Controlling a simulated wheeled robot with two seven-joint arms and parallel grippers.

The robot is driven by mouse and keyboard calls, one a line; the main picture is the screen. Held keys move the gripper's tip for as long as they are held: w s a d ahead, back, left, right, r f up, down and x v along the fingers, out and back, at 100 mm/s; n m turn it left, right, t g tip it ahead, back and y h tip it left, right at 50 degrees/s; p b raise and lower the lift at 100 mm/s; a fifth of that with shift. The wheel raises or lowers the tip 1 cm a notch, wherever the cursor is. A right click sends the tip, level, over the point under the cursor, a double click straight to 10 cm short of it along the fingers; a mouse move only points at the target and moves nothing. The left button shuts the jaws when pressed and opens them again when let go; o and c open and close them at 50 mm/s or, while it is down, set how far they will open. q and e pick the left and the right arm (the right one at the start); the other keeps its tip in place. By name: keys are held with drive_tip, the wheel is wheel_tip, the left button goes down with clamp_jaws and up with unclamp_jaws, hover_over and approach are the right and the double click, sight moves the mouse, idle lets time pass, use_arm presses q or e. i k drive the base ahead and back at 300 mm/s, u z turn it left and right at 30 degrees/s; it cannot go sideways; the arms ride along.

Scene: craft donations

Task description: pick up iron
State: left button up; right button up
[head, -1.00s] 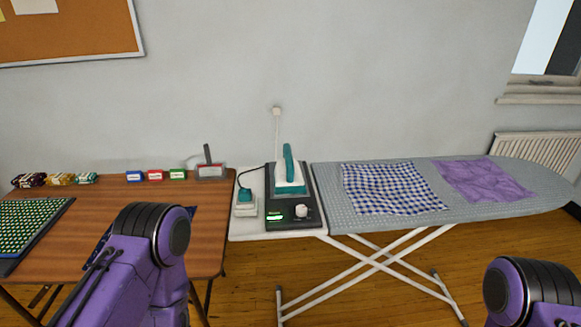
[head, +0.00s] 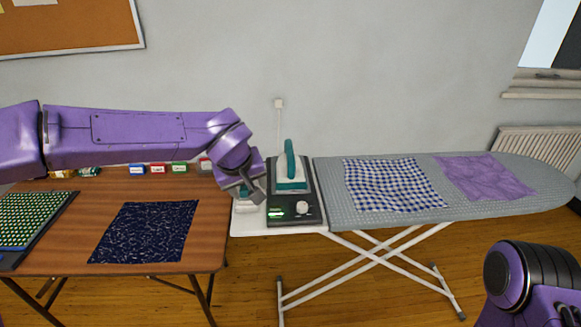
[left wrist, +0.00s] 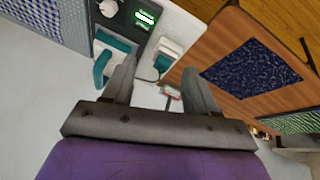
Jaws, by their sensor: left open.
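The teal and white iron (head: 291,172) stands on its black base (head: 294,205) at the left end of the ironing board. It also shows in the left wrist view (left wrist: 113,58), at the upper left. My left gripper (head: 254,198) is open and empty, just left of the iron and over the white end of the board. In the left wrist view its two fingers (left wrist: 160,75) point away with the small white and teal box (left wrist: 165,58) beyond and between them. My right gripper is out of view; only part of my right arm shows at the lower right.
The ironing board (head: 333,212) carries a blue checked cloth (head: 392,186) and a purple cloth (head: 485,177). A wooden table (head: 215,225) on the left holds a dark blue cloth (head: 145,231) and a beaded green mat (head: 30,220). Small coloured boxes (head: 158,168) stand at its back.

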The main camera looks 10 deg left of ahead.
sight(289, 176)
drive_tip(key=i, duration=0.9)
